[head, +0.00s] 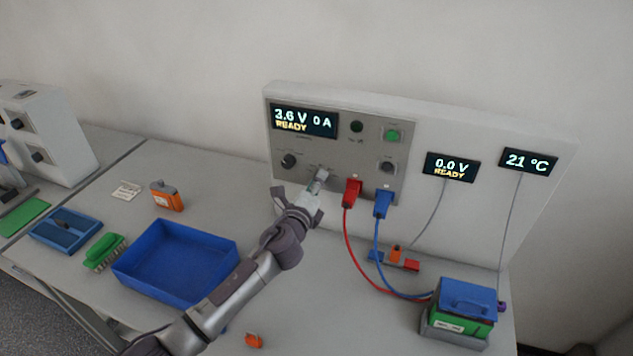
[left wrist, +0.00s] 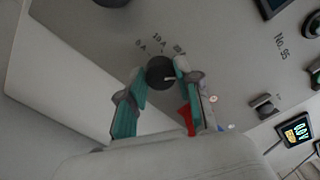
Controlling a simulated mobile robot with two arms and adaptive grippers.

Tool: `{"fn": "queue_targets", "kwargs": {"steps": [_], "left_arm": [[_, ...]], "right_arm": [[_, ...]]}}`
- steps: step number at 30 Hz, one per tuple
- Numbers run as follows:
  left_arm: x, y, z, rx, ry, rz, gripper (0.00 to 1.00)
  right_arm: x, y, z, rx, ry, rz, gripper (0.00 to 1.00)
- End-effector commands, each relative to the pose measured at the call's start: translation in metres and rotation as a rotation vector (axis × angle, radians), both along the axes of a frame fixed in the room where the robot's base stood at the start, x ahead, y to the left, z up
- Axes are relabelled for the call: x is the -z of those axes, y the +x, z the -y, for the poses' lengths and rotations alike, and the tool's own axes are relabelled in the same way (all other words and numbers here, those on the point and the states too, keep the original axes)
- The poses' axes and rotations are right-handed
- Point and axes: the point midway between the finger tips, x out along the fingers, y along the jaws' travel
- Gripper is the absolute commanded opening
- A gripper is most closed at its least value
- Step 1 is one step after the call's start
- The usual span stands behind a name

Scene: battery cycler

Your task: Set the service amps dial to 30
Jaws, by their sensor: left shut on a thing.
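The service amps dial (left wrist: 160,71) is a dark round knob on the grey panel, with small printed marks around its upper side, some reading like 0A and 10A. A light pointer line on it points to the right in the left wrist view. My left gripper (left wrist: 166,88) is shut on the dial, with one teal-padded finger on each side. In the head view my left gripper (head: 318,183) reaches the lower part of the cycler panel (head: 345,150) and hides the dial. The cycler display (head: 304,120) reads 3.6 V, 0 A, READY. My right gripper is not in view.
A red plug (head: 351,191) and a blue plug (head: 382,203) sit just right of my gripper, with cables running to a battery (head: 466,308). Other knobs (head: 289,160) are on the panel. A blue tray (head: 176,262) lies on the bench at left.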

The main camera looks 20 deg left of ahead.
Motion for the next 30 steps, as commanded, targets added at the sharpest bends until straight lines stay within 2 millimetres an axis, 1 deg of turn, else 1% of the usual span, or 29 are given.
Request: {"fn": "queue_targets", "kwargs": {"steps": [16, 17, 18, 21, 30], "left_arm": [[-0.0002, 0.0001, 0.0002, 0.000, 0.025, 0.001, 0.00], [-0.0002, 0.0001, 0.0002, 0.000, 0.024, 0.001, 0.37], [-0.0002, 0.0001, 0.0002, 0.000, 0.024, 0.001, 0.43], [-0.0002, 0.0001, 0.0002, 0.000, 0.024, 0.001, 0.59], [0.0001, -0.0012, 0.0002, 0.000, 0.024, 0.001, 0.59]], "right_arm": [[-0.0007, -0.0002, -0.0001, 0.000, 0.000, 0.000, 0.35], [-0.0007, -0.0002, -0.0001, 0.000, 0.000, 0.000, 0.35], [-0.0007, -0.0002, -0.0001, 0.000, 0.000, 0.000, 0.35], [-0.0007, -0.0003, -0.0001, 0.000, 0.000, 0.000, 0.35], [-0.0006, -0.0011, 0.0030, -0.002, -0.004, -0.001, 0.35]]}}
